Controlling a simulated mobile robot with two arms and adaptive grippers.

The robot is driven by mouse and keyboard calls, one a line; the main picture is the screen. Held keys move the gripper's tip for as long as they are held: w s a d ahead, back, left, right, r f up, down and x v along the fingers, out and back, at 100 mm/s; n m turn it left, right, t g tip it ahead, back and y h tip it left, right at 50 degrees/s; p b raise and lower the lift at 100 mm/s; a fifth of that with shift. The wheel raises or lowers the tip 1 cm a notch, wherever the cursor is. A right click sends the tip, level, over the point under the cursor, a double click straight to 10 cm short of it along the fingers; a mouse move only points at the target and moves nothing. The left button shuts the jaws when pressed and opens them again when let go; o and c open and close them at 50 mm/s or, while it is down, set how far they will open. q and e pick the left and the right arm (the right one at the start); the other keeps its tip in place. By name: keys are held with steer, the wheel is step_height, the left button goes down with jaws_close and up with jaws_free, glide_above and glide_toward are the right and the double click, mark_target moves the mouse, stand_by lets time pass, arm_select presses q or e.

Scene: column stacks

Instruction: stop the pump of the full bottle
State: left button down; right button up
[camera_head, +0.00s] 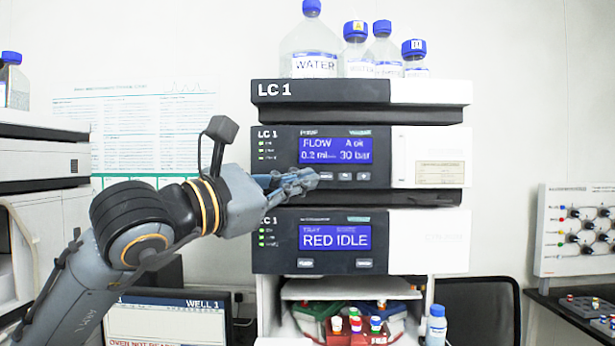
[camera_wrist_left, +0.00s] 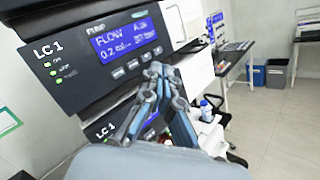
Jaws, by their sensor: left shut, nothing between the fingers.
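The pump module (camera_head: 272,160) of the LC 1 stack has a lit blue screen (camera_head: 336,151) reading FLOW, 0.2 and 30 bar, with a row of small buttons (camera_head: 345,176) below it. In the left wrist view the same screen (camera_wrist_left: 123,38) also reads FLOW. My left gripper (camera_head: 312,178) is shut and empty, its fingertips at the pump's front near the left end of the buttons. In the left wrist view the gripper (camera_wrist_left: 158,70) is just below the screen; contact cannot be told. A large WATER bottle (camera_head: 308,46) stands on top; its fill level is unclear.
Smaller blue-capped bottles (camera_head: 384,50) stand beside the WATER bottle. Below the pump is a module whose screen (camera_head: 335,237) reads RED IDLE, above an open bay with coloured vial racks (camera_head: 318,310). Another instrument (camera_head: 40,150) stands at left.

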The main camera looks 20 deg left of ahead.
arm_select(q)
steer(key=shift+w+a+p, duration=0.35)
steer(key=shift+w+p, duration=0.3)
steer(key=shift+w, duration=0.75)
steer(key=shift+w+a+p, duration=0.4)
steer(key=shift+w+p, duration=0.2)
steer(key=shift+w, duration=0.75)
steer(key=shift+w+a+p, duration=0.35)
steer(key=shift+w+p, duration=0.3)
steer(key=shift+w, duration=0.75)
steer(key=shift+w+a, duration=0.1)
steer(key=shift+w, duration=0.3)
